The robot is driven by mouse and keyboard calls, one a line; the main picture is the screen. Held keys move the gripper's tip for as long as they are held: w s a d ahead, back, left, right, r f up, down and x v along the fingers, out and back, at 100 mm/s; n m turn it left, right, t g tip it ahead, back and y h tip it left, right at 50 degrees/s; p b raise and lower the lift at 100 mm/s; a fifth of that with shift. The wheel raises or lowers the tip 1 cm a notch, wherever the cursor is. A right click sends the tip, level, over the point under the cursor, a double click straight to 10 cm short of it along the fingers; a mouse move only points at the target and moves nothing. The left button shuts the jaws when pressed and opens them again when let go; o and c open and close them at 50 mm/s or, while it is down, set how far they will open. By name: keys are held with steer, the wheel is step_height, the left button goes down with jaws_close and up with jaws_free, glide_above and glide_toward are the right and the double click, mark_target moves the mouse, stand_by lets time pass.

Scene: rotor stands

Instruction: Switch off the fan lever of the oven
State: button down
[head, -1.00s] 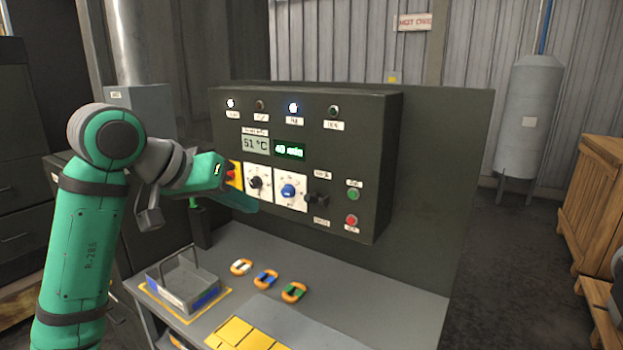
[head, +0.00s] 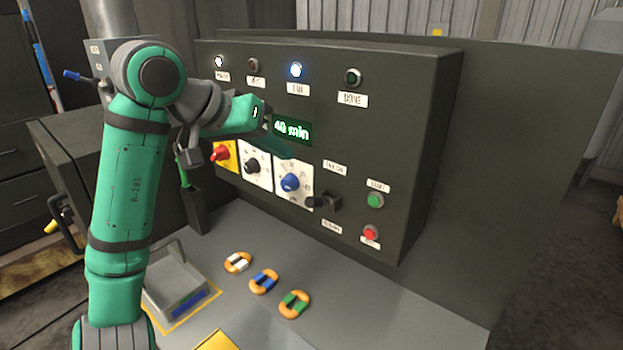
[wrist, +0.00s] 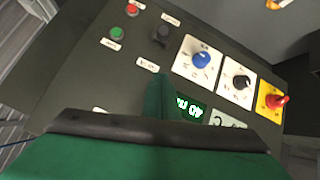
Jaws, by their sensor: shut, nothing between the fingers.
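The fan lever (head: 322,201) is a short black handle on the dark oven control panel (head: 400,150), between a label reading FAN ON above and another label below. It sticks out from the panel; which end it is set to is hard to tell. The blue FAN lamp (head: 296,70) is lit. My gripper (head: 285,150) is shut and empty, in front of the panel just below the 40 min display, up and left of the lever. In the wrist view my gripper (wrist: 157,95) points toward the panel, with the lever (wrist: 161,32) beyond its tip, apart from it.
The blue knob (head: 290,182), black knob (head: 253,167) and red knob (head: 220,153) sit left of the lever. Green (head: 375,200) and red (head: 370,232) buttons are to its right. Several coloured rings and a grey tray (head: 178,287) lie on the bench below.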

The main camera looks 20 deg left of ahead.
steer(key=shift+d, duration=0.1)
glide_above(308, 198)
steer(key=w+a, duration=0.1)
steer(key=w, duration=0.2)
step_height(308, 198, down, 6)
steer(key=f, duration=0.1)
steer(key=shift+s+d+f, duration=0.15)
steer(key=shift+s+f, duration=0.45)
steer(key=shift+f, duration=0.1)
steer(key=shift+s+d+f, duration=0.15)
steer(key=shift+s+f, duration=0.4)
steer(key=shift+f, duration=0.15)
